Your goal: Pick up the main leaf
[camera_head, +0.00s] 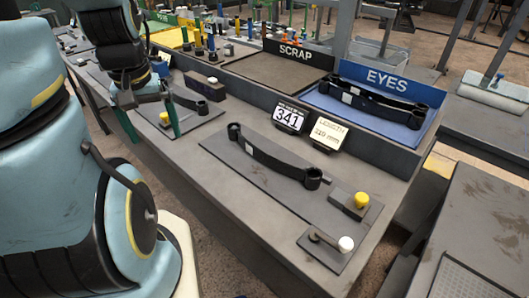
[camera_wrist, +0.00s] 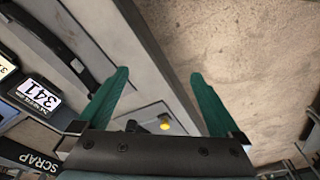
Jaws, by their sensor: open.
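A dark, slightly curved leaf (camera_head: 270,160) with a rolled eye at each end and a small pale label lies on a grey plate in the middle of the bench. It also shows at the upper left of the wrist view (camera_wrist: 45,40). A similar dark leaf with eyes (camera_head: 375,102) lies in the blue-lined tray marked EYES. The pictures do not show which is called the main leaf. My gripper (camera_head: 154,138) has its green fingers apart and empty, left of the middle leaf and above the bench's near-left part; the wrist view shows both fingers (camera_wrist: 158,75) pointing down.
A 341 sign (camera_head: 290,116) and a length card (camera_head: 328,133) stand behind the middle leaf. A yellow-knobbed block (camera_head: 349,205) and a white-knobbed lever (camera_head: 326,243) sit at its right. The SCRAP tray (camera_head: 275,72) lies behind. Another dark part (camera_head: 188,101) lies near my gripper.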

